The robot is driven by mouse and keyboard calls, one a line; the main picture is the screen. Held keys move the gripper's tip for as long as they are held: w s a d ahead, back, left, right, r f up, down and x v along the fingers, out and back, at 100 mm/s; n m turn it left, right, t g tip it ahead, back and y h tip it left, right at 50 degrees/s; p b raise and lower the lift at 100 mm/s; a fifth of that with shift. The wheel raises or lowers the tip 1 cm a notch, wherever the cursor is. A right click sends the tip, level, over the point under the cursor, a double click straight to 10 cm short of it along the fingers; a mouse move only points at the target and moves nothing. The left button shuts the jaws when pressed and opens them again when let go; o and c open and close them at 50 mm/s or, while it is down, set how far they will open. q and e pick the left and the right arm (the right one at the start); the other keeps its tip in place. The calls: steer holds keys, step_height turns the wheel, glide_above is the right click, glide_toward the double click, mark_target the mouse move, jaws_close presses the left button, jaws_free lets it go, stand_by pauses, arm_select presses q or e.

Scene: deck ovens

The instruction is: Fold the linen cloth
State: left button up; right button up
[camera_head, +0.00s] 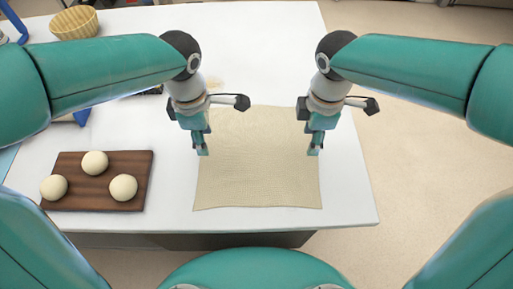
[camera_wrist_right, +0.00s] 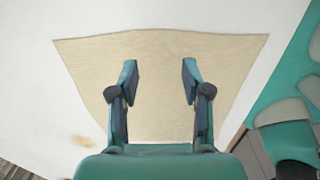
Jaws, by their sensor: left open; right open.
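The linen cloth (camera_head: 258,165) is beige and lies spread flat, roughly square, on the white table. In the right wrist view the cloth (camera_wrist_right: 158,75) is below and beyond the fingers, with its outer edge running across the upper part. My left gripper (camera_head: 203,150) points down over the cloth's left edge, open and empty. My right gripper (camera_head: 314,150) points down over the cloth's right edge, open and empty. It also shows in the right wrist view (camera_wrist_right: 157,80) with its fingers apart. The grippers hide parts of the cloth's side edges.
The white table (camera_head: 345,190) has its right and front edges close to the cloth. A dark wooden board (camera_head: 75,195) with three dough balls (camera_head: 95,163) lies at the front left. A woven basket (camera_head: 74,23) stands at the back left. The table behind the cloth is mostly clear.

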arm_select(q)
step_height(320, 180, down, 4)
steer(key=shift+r, duration=0.25)
arm_select(e)
step_height(320, 180, down, 4)
steer(key=shift+r, duration=0.25)
arm_select(q)
steer(key=shift+f, duration=0.3)
arm_select(e)
steer(key=shift+f, duration=0.3)
arm_select(q)
steer(key=shift+f, duration=0.25)
arm_select(e)
steer(key=shift+f, duration=0.25)
arm_select(q)
steer(key=shift+r, duration=0.1)
steer(key=shift+c, duration=0.8)
arm_select(e)
steer(key=shift+r, duration=0.1)
steer(key=shift+c, duration=0.8)
arm_select(q)
steer(key=shift+s, duration=0.1)
jaws_close()
arm_select(e)
steer(key=shift+s, duration=0.1)
jaws_close()
